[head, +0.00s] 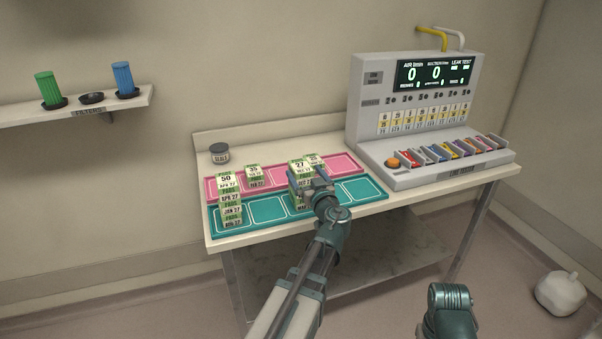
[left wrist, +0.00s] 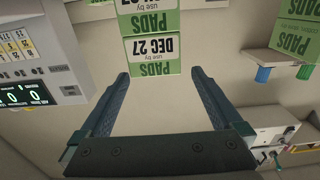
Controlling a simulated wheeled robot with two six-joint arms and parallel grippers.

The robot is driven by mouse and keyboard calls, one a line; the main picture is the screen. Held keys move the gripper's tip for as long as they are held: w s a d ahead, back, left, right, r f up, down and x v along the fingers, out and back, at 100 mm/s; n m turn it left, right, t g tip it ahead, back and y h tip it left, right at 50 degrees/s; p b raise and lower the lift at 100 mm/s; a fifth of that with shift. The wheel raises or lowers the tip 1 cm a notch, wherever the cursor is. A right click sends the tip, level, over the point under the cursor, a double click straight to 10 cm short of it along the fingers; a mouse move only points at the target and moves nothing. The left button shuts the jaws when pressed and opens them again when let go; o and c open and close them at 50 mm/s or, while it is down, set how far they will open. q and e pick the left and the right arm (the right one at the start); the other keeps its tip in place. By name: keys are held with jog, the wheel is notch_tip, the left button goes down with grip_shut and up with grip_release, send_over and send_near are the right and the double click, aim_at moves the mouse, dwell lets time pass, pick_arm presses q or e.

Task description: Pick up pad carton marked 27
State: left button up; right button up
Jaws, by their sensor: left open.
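The pad carton marked 27 (head: 302,166) is a green and white box on top of a stack over the teal tray (head: 265,210). In the left wrist view the upside-down carton reading PADS, DEC 27 (left wrist: 152,54) appears ahead of the fingertips, between their lines. My left gripper (head: 318,178) is open and empty, close in front of that stack, and it hides part of it. The left wrist view shows both fingers (left wrist: 160,74) apart. Whether they touch the carton cannot be told. Only a link of my right arm shows; its gripper is not seen.
A stack topped by a carton marked 50 (head: 227,182) stands left. Cartons marked 35 (head: 253,172) are on the pink tray (head: 340,160), with another carton (head: 314,158) just behind the 27 stack. A grey test machine (head: 370,130) stands right.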

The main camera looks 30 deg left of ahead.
aim_at(301, 165)
pick_arm(q)
jog(key=shift+w+a, duration=0.15)
jog(key=shift+a, duration=0.05)
jog(key=x, duration=0.5)
jog(key=shift+w+d+f, duration=0.1)
jog(key=shift+w+f, duration=0.2)
jog(key=c, duration=1.5)
pick_arm(e)
jog(key=shift+f, duration=0.25)
pick_arm(q)
jog(key=shift+r, duration=0.15)
pick_arm(e)
jog(key=shift+r, duration=0.15)
